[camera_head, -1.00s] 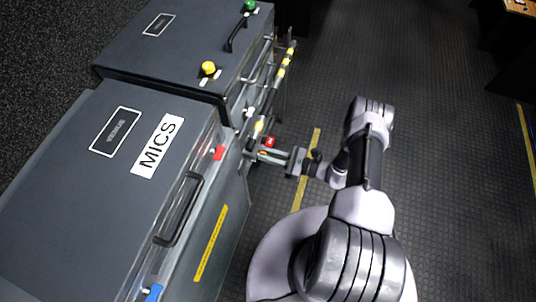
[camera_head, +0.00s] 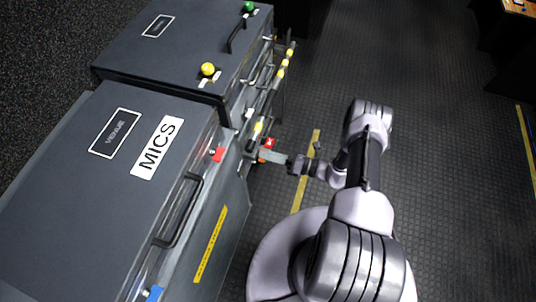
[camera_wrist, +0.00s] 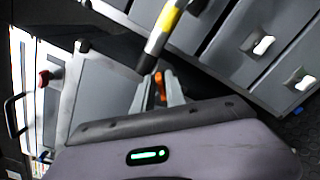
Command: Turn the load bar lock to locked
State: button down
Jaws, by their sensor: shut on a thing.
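The load bar (camera_wrist: 163,30), grey with a yellow band, runs up from my fingertips in the wrist view. Its yellow part also shows in the head view (camera_head: 258,127) along the case fronts. A small orange lever (camera_wrist: 161,86), seemingly the load bar lock, sits between my fingers at the bar's lower end. My gripper (camera_wrist: 158,90) is shut on this lever. In the head view my gripper (camera_head: 263,157) reaches left to the cases, and its fingers hide most of the lever. A red patch (camera_head: 270,143) lies just beyond the fingers.
The dark case labelled MICS (camera_head: 85,200) stands at left, with a black handle (camera_head: 178,210) on its near side. A second case (camera_head: 165,60) with a yellow knob (camera_head: 208,69) stands behind it. Open dark floor (camera_head: 440,150) lies to the right.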

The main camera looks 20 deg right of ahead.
jog(key=shift+w+f+m, duration=0.1)
jog(key=shift+f+m, duration=0.1)
jog(key=shift+m, duration=1.85)
jog(key=shift+f+m, duration=0.15)
jog(key=shift+m, duration=1.9)
jog(key=c, duration=1.6)
grip_release()
jog(key=shift+d, duration=0.1)
jog(key=shift+o, duration=0.2)
jog(key=p+v, duration=0.2)
jog(key=v, duration=1.5)
jog(key=shift+d, duration=0.15)
